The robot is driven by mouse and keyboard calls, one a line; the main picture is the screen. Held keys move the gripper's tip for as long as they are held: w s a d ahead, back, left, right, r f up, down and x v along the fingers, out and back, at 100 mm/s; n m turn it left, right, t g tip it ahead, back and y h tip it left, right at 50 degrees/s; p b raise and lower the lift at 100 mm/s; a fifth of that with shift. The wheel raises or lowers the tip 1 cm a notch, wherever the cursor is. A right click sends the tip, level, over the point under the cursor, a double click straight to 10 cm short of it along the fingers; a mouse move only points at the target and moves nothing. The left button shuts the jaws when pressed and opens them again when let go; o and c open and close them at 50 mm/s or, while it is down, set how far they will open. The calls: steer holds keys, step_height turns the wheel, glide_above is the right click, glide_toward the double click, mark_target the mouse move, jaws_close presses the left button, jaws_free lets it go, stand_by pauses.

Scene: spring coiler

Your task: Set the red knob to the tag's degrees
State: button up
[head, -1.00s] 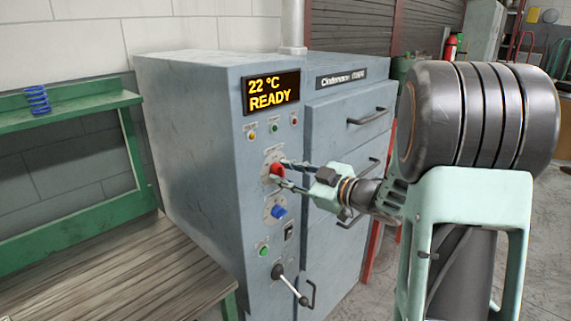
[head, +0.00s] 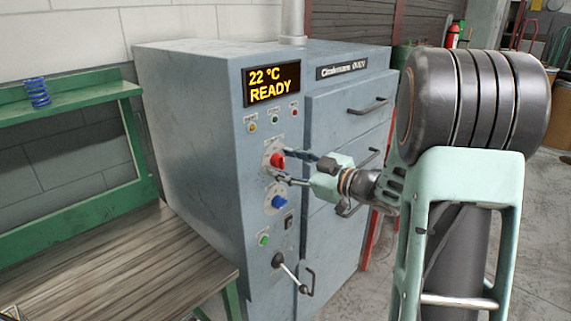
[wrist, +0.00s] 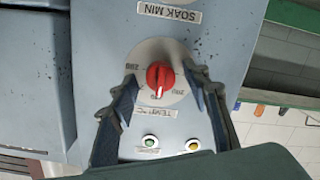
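The red knob (head: 278,160) is on the grey oven's front panel, under the display. In the wrist view the red knob (wrist: 160,75) sits on a round pale dial, its white mark pointing down in the picture. The dial's numbers are small and hard to read; a "TEMP °C" label is beside it. My gripper (head: 283,164) is open, one finger on either side of the knob. In the wrist view my gripper (wrist: 160,82) shows gaps between both fingers and the knob. No tag with degrees is legible in view.
The oven display (head: 271,84) reads "22 °C READY". A blue knob (head: 279,202) and a lever (head: 289,272) are below the red knob. Oven door handles (head: 367,112) stick out to the right. A blue spring (head: 37,92) stands on the green shelf above the wooden bench (head: 140,265).

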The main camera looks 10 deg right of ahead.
steer(key=shift+s+d, duration=0.1)
steer(key=v, duration=1.2)
steer(key=shift+f, duration=0.1)
